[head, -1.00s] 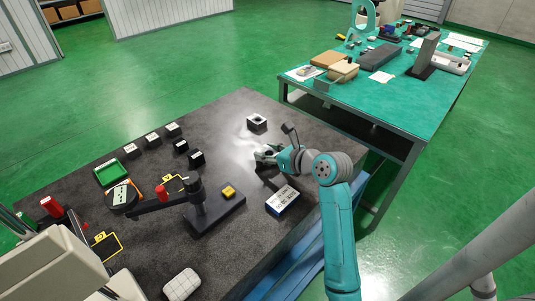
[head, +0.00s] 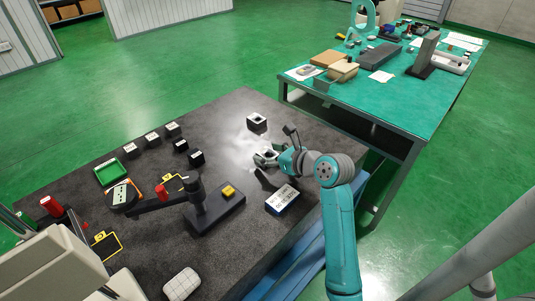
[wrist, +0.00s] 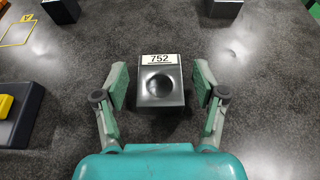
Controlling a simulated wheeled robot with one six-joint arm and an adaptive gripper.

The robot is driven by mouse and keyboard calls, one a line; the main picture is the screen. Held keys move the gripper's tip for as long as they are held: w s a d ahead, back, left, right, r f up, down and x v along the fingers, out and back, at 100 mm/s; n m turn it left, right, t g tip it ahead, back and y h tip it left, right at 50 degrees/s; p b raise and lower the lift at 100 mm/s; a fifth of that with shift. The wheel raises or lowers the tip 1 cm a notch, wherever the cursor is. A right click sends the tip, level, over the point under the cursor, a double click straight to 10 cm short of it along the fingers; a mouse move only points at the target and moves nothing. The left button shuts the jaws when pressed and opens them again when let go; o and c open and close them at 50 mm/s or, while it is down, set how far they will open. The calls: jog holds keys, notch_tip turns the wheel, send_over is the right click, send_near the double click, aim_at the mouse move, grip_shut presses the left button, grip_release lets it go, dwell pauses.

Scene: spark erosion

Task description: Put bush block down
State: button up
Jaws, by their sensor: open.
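The bush block (wrist: 161,90) is a dark metal block with a round recess and a white label reading 752. It appears to stand upright on the dark stone table top (wrist: 270,125). In the wrist view, my gripper (wrist: 160,77) is open, with one finger on each side of the block and a visible gap on both sides. In the head view, the block (head: 270,154) shows small between the fingers of my gripper (head: 266,158), partly hidden by them.
A similar holed block (head: 257,123) stands behind my gripper. A white-labelled box (head: 283,199) lies in front, and a black stand with a yellow piece (head: 229,190) is to the left. Several small labelled blocks stand farther left. A green-topped bench (head: 400,95) is behind.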

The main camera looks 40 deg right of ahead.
jog(key=v, duration=1.1)
jog(key=shift+s+r, duration=0.1)
jog(key=shift+s, duration=0.05)
